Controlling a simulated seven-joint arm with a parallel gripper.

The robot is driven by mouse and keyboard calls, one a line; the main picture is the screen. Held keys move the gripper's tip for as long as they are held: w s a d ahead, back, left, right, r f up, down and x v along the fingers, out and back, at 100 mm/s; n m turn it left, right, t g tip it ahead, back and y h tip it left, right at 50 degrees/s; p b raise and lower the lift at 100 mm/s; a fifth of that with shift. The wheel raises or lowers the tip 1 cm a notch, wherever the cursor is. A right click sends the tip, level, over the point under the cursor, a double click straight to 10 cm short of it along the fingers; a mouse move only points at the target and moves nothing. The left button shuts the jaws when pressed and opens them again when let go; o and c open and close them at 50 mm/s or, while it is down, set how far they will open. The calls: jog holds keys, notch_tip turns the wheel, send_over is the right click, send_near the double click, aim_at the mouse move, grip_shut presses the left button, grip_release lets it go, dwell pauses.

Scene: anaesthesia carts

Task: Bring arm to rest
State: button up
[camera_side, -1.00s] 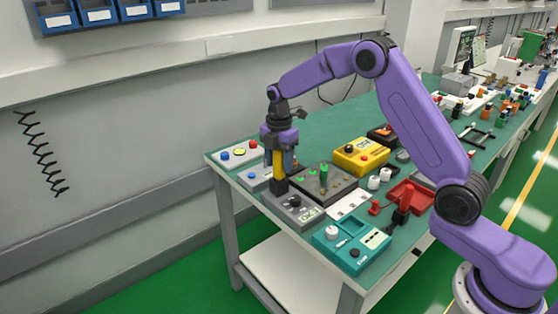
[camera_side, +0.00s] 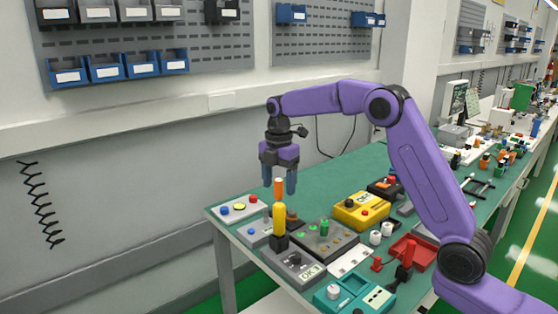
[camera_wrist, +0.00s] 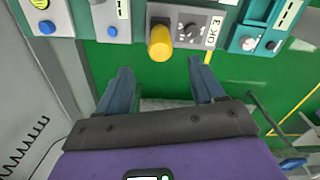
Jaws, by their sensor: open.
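My gripper (camera_side: 279,181) hangs with its fingers pointing down, open and empty, above an upright yellow handle (camera_side: 279,218) with an orange top. The handle stands on a grey box marked OK 3 (camera_side: 296,265) near the bench's front left. In the wrist view my gripper (camera_wrist: 162,78) shows two blue-grey fingers spread apart. The yellow handle (camera_wrist: 159,43) lies beyond and between the fingertips there, apart from both. The purple arm reaches in from the right.
On the green bench (camera_side: 330,178) stand a grey box with coloured buttons (camera_side: 238,209), a dark panel (camera_side: 325,243), a yellow box (camera_side: 361,211), a red tray (camera_side: 420,250) and a teal box (camera_side: 355,299). Blue bins (camera_side: 105,68) hang on the wall behind.

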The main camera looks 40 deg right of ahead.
notch_tip(320, 180, up, 6)
jog(key=s+a+f+m, duration=0.15)
jog(key=s+a, duration=0.25)
jog(key=s, duration=0.6)
jog(key=s+a+f+m, duration=0.1)
jog(key=s+a+m, duration=0.3)
jog(key=s, duration=0.5)
jog(key=s+d+f+m, duration=0.1)
jog(key=s+d+f, duration=0.1)
jog(key=s, duration=0.5)
jog(key=s+d+f+m, duration=0.1)
jog(key=s+d+f, duration=0.1)
jog(key=s, duration=0.6)
jog(key=s+d+f+m, duration=0.1)
jog(key=s+d+f, duration=0.1)
jog(key=s, duration=0.5)
jog(key=shift+s+d+f, duration=0.15)
jog(key=shift+s+f, duration=0.2)
